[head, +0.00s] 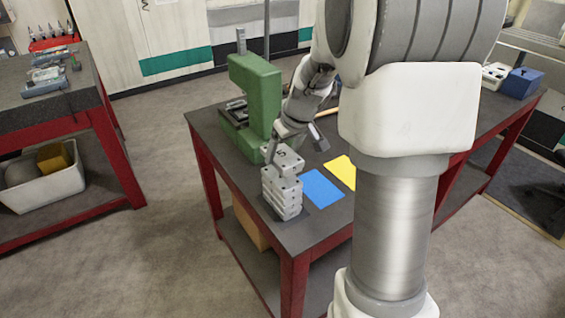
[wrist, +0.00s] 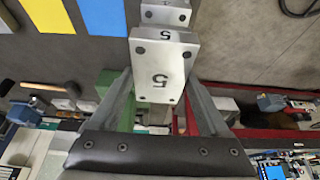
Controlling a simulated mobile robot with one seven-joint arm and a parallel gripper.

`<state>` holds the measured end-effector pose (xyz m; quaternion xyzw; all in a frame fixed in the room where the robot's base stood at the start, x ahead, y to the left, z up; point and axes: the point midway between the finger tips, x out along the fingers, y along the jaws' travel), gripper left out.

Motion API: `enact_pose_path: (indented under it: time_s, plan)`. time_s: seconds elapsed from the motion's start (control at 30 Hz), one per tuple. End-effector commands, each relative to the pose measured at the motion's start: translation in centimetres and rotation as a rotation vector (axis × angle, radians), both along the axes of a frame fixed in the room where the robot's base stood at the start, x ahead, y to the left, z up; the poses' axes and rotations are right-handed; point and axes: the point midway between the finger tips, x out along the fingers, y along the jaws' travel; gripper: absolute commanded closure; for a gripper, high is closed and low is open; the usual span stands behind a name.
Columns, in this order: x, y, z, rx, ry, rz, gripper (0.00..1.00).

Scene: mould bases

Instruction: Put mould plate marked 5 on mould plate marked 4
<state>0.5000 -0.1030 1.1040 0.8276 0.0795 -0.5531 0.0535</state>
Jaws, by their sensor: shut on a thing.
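The mould plate marked 5 (head: 286,161) is a light grey metal block with dark holes and a dark 5 on its top. In the wrist view, the plate (wrist: 163,75) lies between my two fingers, and a 5 also shows on its end face. My gripper (head: 281,146) is shut on it. It is at the top of a stack of similar grey plates (head: 282,197) near the table corner, and looks slightly offset from them. I cannot tell whether it touches the stack. Part of a plate below (wrist: 166,14) shows in the wrist view. No mark 4 is readable.
A blue sheet (head: 321,188) and a yellow sheet (head: 342,170) lie on the table right of the stack. A green press (head: 254,100) stands behind it. The table's front edge is close to the stack. A blue box (head: 522,83) is at the far right.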

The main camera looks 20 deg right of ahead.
Motion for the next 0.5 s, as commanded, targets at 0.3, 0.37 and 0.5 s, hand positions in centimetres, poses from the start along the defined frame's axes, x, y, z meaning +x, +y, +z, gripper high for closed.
enact_pose_path:
  time_s: [0.3, 0.37, 0.5]
  plan:
    - [0.1, 0.1, -3.6, 0.001, -0.001, -0.001, 1.00]
    - [0.1, 0.1, -3.9, 0.000, -0.001, 0.000, 1.00]
    - [0.1, 0.1, -4.0, -0.001, -0.003, 0.001, 1.00]
